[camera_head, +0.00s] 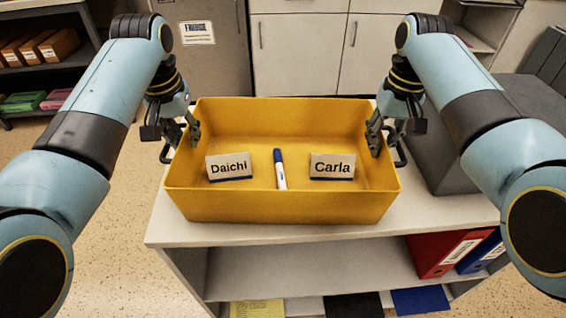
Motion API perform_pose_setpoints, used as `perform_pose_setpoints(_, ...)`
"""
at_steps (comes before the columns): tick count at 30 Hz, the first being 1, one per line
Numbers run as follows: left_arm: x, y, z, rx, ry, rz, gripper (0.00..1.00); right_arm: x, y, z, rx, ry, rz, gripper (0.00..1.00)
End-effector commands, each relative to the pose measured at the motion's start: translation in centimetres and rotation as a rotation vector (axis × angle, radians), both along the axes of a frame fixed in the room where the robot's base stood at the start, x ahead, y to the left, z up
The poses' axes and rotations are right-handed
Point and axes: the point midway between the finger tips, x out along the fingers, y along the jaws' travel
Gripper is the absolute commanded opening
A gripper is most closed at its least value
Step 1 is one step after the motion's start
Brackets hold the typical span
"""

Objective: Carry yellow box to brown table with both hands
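The yellow box (285,205) is an open tray on a white shelf unit's top. It holds a "Daichi" name card (229,167), a "Carla" name card (332,167) and a blue-capped marker (280,170). My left gripper (180,140) straddles the box's left wall, one finger inside and one outside. My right gripper (387,143) straddles the right wall in the same way. The fingers of both look apart, with a gap outside the wall; firm contact is not visible. No brown table is in view.
The white shelf unit (210,236) has red (440,252) and blue binders (480,252) on a lower shelf. A grey object (440,165) stands close to the box's right. Speckled floor shows at left.

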Motion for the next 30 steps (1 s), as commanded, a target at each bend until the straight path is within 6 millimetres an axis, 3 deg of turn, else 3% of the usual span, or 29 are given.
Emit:
perform_pose_setpoints(6,0.01,0.02,0.0,0.0,0.0,0.0,0.17,0.0,0.02,-0.01,0.0,0.0,0.0,0.1)
perform_pose_setpoints(9,0.02,0.02,0.01,0.0,0.0,0.0,0.06,0.0,0.02,0.0,0.0,0.0,0.0,0.0)
perform_pose_setpoints(11,0.01,0.02,0.01,0.0,0.0,0.0,0.0,0.01,0.01,0.0,0.0,0.0,0.0,0.0)
perform_pose_setpoints(30,0.07,0.08,0.31,0.002,-0.002,-0.001,0.0,0.09,-0.05,0.31,-0.001,-0.003,0.0,0.0)
